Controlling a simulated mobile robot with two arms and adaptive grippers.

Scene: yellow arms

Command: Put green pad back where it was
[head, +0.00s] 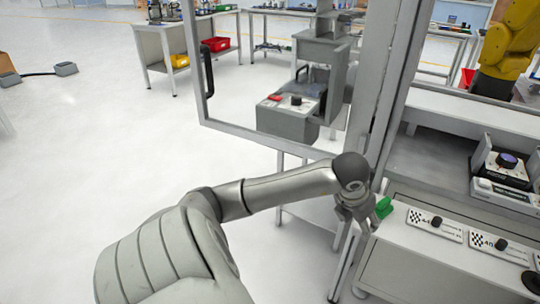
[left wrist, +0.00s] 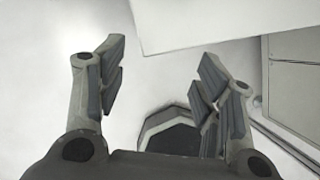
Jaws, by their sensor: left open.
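The green pad (head: 384,208) is a small green block at the left end of the grey bench top, just right of my left gripper in the head view. My left gripper (head: 364,222) points downward beside the bench's left edge. I cannot tell from this angle whether it touches the pad. In the left wrist view my left gripper (left wrist: 163,82) has its two fingers well apart with nothing between them. The green pad does not show in that view. My right gripper is not in view.
The bench top (head: 395,250) carries black-knobbed checkered plates (head: 436,222). A device with a dark round top (head: 506,162) stands at right. A framed clear door (head: 290,142) and upright post (head: 385,90) stand close behind my left arm. The floor (head: 90,150) at left is open.

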